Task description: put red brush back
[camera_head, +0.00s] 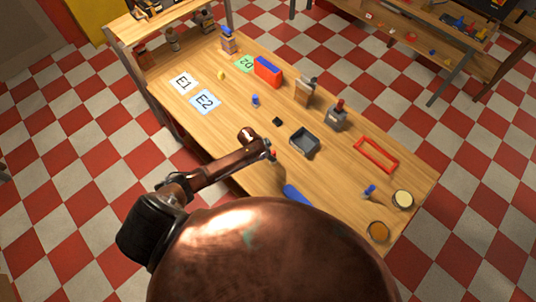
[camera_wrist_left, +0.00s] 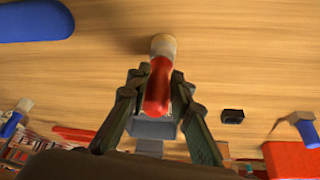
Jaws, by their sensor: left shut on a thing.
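The red brush (camera_wrist_left: 158,88) shows in the left wrist view, with a red handle and a pale round tip. My left gripper (camera_wrist_left: 154,104) is shut on its handle, with one finger on each side. The pale tip points toward the top of the picture, over bare wood; I cannot tell whether it touches the table. In the head view my left gripper (camera_head: 269,152) is above the near edge of the table (camera_head: 222,136), and the brush is mostly hidden there. My right gripper is not in view.
A grey tray (camera_head: 305,142) and a small black block (camera_head: 277,121) lie beyond the gripper. A blue object (camera_head: 296,195) lies nearer. A grey stand (camera_head: 336,119), red frame (camera_head: 376,155), blue brush (camera_head: 369,191) and two bowls (camera_head: 402,199) are rightward. Cards E1 (camera_head: 183,83) and E2 (camera_head: 205,102) lie left.

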